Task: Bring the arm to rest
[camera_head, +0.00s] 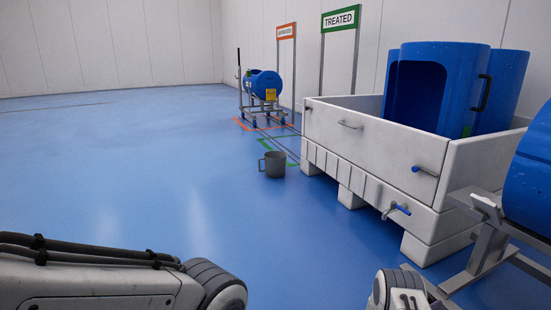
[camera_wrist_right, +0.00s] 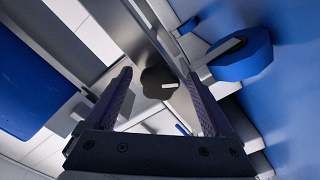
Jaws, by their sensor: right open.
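My right gripper (camera_wrist_right: 159,76) shows in the right wrist view with its two dark fingers spread apart. A dark lobed knob (camera_wrist_right: 155,79) with a small pale mark shows in the gap between the fingertips. The fingers do not visibly close on it, and I cannot tell how far beyond them it lies. In the head view a white and dark part of my right arm shows at the bottom right, but its fingers are not clear there. My left arm crosses the bottom left of the head view, and its gripper is out of the picture.
A blue tub (camera_head: 530,180) on a grey metal frame (camera_head: 490,245) stands close at right. A white crate (camera_head: 375,150) holds blue tubs (camera_head: 435,88). A trolley (camera_head: 255,112) bears another tub. Open floor lies left.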

